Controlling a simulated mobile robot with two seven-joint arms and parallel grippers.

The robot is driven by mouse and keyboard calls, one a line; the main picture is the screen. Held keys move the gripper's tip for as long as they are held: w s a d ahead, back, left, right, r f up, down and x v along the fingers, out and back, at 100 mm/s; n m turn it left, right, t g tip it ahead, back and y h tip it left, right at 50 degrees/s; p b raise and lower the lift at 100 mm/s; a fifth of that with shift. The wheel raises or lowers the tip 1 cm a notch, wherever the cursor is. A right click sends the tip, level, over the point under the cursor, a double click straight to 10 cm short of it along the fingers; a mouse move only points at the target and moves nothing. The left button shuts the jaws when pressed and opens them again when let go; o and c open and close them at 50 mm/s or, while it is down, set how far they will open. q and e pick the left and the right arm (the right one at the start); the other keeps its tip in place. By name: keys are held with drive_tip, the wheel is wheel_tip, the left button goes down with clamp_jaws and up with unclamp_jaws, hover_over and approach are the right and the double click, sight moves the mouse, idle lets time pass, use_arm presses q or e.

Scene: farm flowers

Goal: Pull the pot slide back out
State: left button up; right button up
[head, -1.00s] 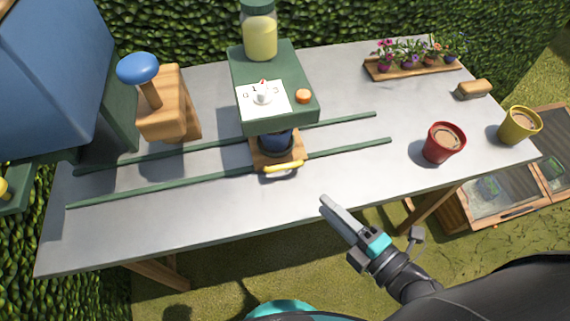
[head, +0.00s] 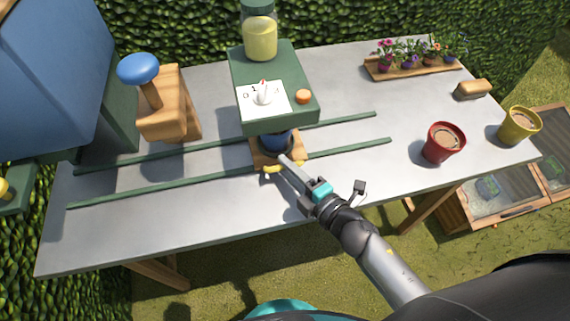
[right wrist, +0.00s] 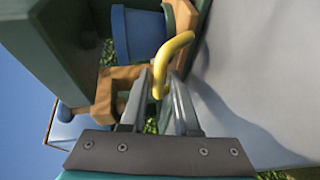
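The pot slide (head: 262,150) is a small wooden tray on the table, partly under the green machine (head: 282,112). A blue pot (head: 274,144) stands on it, and the pot also shows in the right wrist view (right wrist: 137,36). The slide's yellow handle (head: 271,169) faces the table's front edge and is partly hidden by my right gripper (head: 285,162). In the right wrist view the handle (right wrist: 176,46) passes between the two fingers, which stand apart on either side of it. The right gripper looks open around the handle. My left gripper is not in view.
Two green rails (head: 165,187) run along the table (head: 225,215). A wooden block with a blue-topped lever (head: 172,105) stands left. A red pot (head: 443,143), yellow pot (head: 519,125), brush (head: 472,90) and flower tray (head: 415,70) are on the right.

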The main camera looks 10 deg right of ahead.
drive_tip(key=shift+w+a+f, duration=0.1)
drive_tip(key=shift+w+a, duration=0.15)
drive_tip(key=shift+w, duration=0.3)
drive_tip(key=shift+c, duration=0.2)
clamp_jaws()
idle(1.0)
